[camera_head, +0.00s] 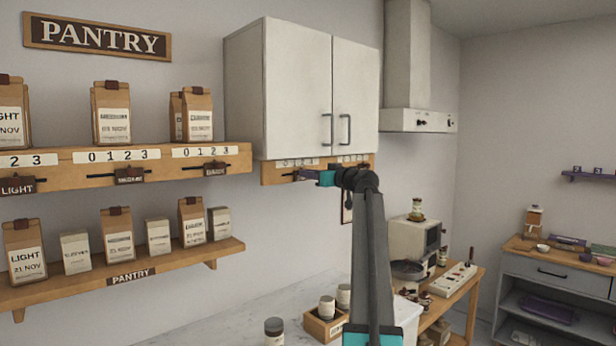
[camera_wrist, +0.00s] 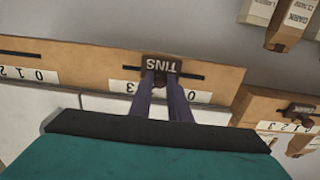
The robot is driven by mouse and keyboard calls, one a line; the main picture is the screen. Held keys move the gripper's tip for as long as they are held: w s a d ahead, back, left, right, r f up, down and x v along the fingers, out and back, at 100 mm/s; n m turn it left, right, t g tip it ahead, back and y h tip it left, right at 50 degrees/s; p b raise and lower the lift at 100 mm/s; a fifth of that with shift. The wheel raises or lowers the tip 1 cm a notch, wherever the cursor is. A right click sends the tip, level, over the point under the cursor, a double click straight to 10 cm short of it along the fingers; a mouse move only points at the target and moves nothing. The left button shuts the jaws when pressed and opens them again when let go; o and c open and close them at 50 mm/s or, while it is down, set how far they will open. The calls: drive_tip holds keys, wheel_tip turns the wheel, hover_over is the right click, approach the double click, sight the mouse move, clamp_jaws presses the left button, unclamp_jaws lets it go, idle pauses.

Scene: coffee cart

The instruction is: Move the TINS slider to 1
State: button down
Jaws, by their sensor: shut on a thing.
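The TINS slider (camera_wrist: 160,64) is a dark label with a small brown knob on a black slot in a wooden rail (camera_wrist: 95,63). Its white number strip (camera_wrist: 118,85) appears upside down in the wrist view, with 3 on the left. My gripper (camera_wrist: 164,84) is shut on the knob. The slider is between the strip's ends, but the fingers hide the middle numbers, so its exact mark cannot be read. In the head view, my gripper (camera_head: 304,175) is at the rail (camera_head: 272,174) under the white cabinet and hides part of the slot.
The white wall cabinet (camera_head: 293,90) hangs directly above the rail. The pantry slider shelf (camera_head: 70,170) with coffee bags is to the left. Another slider rail (camera_wrist: 285,108) shows at the right in the wrist view. The wall below the rail is clear down to the counter (camera_head: 240,318).

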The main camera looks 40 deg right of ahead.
drive_tip(key=shift+a+f+b, duration=0.15)
drive_tip(key=shift+a+b, duration=0.65)
drive_tip(key=shift+a, duration=0.3)
drive_tip(key=shift+w+a, duration=0.1)
drive_tip(key=shift+a, duration=0.2)
drive_tip(key=c, duration=1.7)
unclamp_jaws()
drive_tip(key=shift+o, duration=0.2)
drive_tip(key=s+a+b, duration=0.1)
drive_tip(key=s+b, duration=0.3)
drive_tip(key=s, duration=0.9)
drive_tip(key=shift+s, duration=0.4)
